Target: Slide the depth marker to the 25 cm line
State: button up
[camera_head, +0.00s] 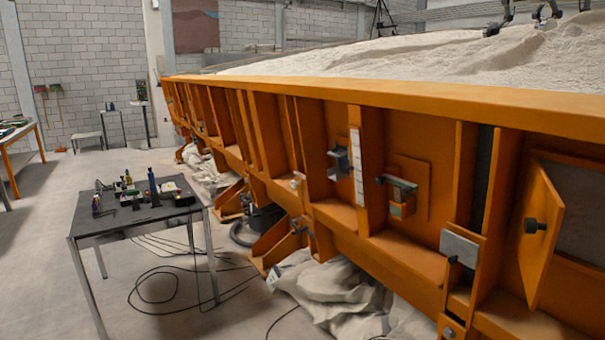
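A white vertical scale strip (356,168) with dark marks is fixed on the side of the orange sandbed (400,95). A blue-grey block with a dark knob (340,163), which looks like the depth marker, sits just left of the strip, at about its middle height. The numbers on the scale are too small to read, so I cannot tell which line the marker is at. My gripper is not in view.
A green-grey handle (398,182), a grey plate (459,248) and an open orange door with a black knob (536,226) are right of the scale. A tool-covered table (140,221) stands left. Cables (160,285) and crumpled cloth (345,295) lie on the floor.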

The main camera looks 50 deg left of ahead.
aim_at(344, 170)
jog(key=u, duration=0.35)
jog(key=i, duration=1.2)
jog(key=u, duration=3.15)
